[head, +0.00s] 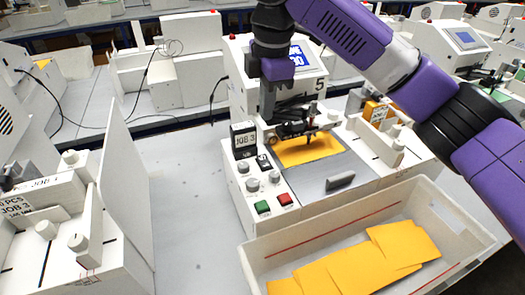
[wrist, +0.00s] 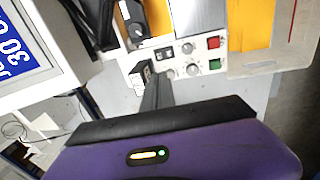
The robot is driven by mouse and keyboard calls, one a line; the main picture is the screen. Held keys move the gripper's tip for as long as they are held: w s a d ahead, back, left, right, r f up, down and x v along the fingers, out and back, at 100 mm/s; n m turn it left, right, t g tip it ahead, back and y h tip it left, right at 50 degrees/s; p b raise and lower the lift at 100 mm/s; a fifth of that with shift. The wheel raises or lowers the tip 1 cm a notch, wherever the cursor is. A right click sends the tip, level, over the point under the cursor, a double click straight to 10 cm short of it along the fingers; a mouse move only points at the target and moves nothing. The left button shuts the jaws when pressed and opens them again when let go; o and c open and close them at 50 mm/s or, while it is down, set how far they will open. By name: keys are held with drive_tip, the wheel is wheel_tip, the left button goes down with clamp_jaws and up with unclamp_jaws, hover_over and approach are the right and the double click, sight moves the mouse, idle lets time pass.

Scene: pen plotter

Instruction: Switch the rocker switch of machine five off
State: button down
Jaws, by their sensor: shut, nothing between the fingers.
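Machine five (head: 235,165) carries a "5" on its upright housing. My gripper (head: 267,117) is shut and empty, pointing down above and behind the panel. In the wrist view my gripper (wrist: 154,78) overlaps the panel edge near the display. I see no contact with the switch.
Knobs (head: 252,184), a green button (head: 262,207) and a red button (head: 284,199) lie close by on the panel. An orange sheet (head: 305,150) is on the plotter bed. A white bin (head: 480,235) with orange sheets stands in front.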

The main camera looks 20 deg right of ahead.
sight(262, 159)
idle(0.4)
drive_tip(key=f, duration=0.4)
drive_tip(key=w+f+p, duration=0.1)
drive_tip(key=f, duration=0.4)
drive_tip(key=w+f, duration=0.1)
drive_tip(key=f, duration=0.4)
drive_tip(key=shift+w+p, duration=0.1)
drive_tip(key=shift+p, duration=0.25)
drive_tip(key=shift+f, duration=0.2)
drive_tip(key=shift+s+r+p, duration=0.1)
drive_tip(key=shift+s+p, duration=0.6)
drive_tip(key=shift+s, duration=0.05)
drive_tip(key=shift+r, duration=0.1)
